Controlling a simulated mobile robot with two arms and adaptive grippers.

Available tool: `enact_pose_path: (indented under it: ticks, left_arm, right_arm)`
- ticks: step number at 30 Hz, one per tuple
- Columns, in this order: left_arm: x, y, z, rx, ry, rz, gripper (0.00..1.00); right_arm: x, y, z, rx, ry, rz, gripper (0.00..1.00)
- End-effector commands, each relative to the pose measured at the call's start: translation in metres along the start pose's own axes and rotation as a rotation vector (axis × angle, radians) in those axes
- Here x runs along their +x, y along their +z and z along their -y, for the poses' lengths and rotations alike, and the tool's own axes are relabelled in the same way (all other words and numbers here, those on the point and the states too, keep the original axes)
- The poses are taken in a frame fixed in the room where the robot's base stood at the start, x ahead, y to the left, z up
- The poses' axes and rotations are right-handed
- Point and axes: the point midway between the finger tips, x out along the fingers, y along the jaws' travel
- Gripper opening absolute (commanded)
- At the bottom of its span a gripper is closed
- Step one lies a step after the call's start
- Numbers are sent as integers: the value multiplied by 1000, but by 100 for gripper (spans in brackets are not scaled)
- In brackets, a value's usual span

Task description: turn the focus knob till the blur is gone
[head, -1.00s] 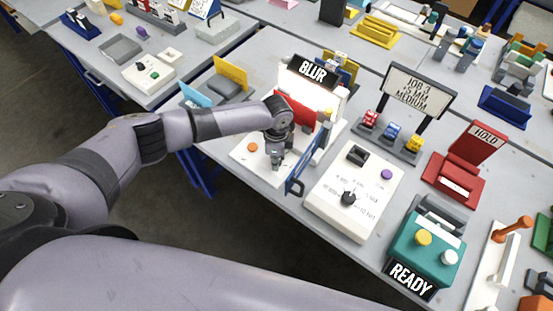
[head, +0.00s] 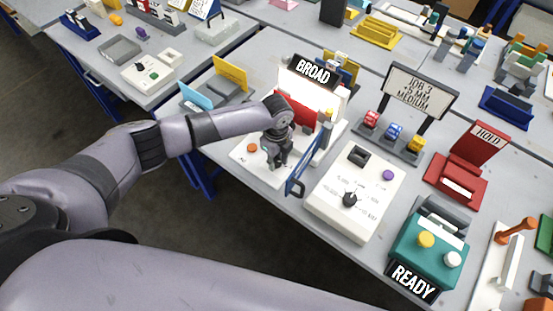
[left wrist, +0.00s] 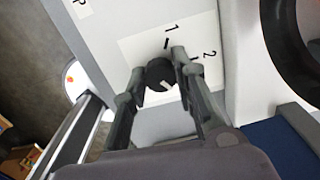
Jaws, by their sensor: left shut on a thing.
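In the left wrist view the fingers of my left gripper (left wrist: 161,80) close around a round black knob (left wrist: 158,71) with a short light mark. Printed "1" and "2" with dark ticks stand beside the knob on a white plate (left wrist: 134,48). In the head view the gripper hides the knob. My right gripper is not in view.
A white box (head: 330,207) with a black selector sits further right, beside a teal unit (head: 425,245) with a "READY" sign. A board (head: 419,88) reads "JOB 3, 75 MM, MEDIUM".

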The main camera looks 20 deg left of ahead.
Motion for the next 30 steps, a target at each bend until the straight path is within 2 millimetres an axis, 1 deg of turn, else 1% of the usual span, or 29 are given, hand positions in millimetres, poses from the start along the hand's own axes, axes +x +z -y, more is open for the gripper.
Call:
enact_pose_path:
  ticks: [11, 12, 21, 30]
  left_arm:
    - [-2, 0, 2, 7, -4, 1, 0]
    - [-2, 0, 2, 6, -4, 1, 26]
    - [-1, 0, 1, 6, -2, 1, 46]
    - [-2, 0, 0, 5, -1, 0, 46]
  right_arm:
    - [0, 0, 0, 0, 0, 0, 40]
    - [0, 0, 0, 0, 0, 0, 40]
    - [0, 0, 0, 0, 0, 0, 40]
    - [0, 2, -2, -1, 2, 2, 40]
